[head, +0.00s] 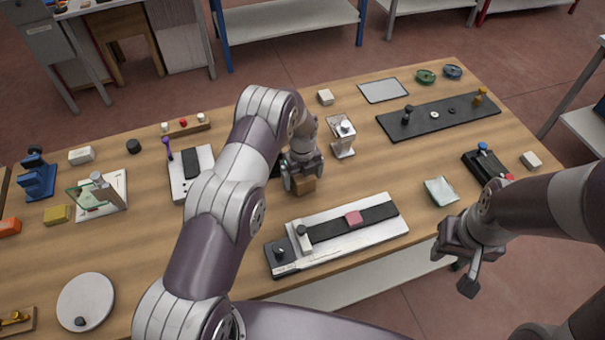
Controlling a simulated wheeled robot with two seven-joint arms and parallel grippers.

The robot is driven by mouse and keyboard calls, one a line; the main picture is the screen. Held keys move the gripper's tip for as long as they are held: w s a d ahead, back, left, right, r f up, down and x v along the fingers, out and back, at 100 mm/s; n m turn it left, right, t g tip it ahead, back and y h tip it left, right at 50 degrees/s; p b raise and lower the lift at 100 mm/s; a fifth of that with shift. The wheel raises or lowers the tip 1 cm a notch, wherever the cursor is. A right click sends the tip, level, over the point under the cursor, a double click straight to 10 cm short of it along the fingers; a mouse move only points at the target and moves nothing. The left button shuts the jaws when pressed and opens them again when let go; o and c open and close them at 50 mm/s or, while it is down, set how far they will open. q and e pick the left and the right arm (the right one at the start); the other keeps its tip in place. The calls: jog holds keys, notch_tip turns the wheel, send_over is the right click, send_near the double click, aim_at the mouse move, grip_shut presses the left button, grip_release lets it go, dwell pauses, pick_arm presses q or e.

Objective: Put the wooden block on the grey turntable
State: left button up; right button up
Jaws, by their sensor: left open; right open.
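The wooden block (304,187) is a small brown block near the middle of the table. My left gripper (303,178) is open and low over it, with the block showing between and below its fingertips. I cannot tell whether the fingers touch it or whether it rests on the table. The grey turntable (88,295) is a pale round disc with a small black knob, at the table's front left, empty on top. My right gripper (453,270) is open and empty, off the table's front right edge.
A grey fixture with a black strip and pink block (353,218) lies in front of the wooden block. A device with a black pad (191,165) and a glass piece on a white plate (98,197) stand to the left. Bare table lies around the turntable's right side.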

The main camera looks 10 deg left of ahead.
pick_arm(q)
jog(key=shift+s+f, duration=0.1)
jog(key=shift+f, duration=0.5)
jog(key=c, duration=1.2)
jog(key=shift+r+b, duration=0.45)
jog(key=shift+c, duration=0.2)
notch_tip(320, 180, up, 3)
jog(key=shift+b, duration=0.95)
jog(key=d+r+b, duration=0.2)
jog(key=d+r, duration=0.5)
jog(key=d, duration=0.4)
jog(key=shift+w+d+b, duration=0.35)
jog(key=shift+w+b, duration=0.05)
jog(key=shift+w, duration=0.05)
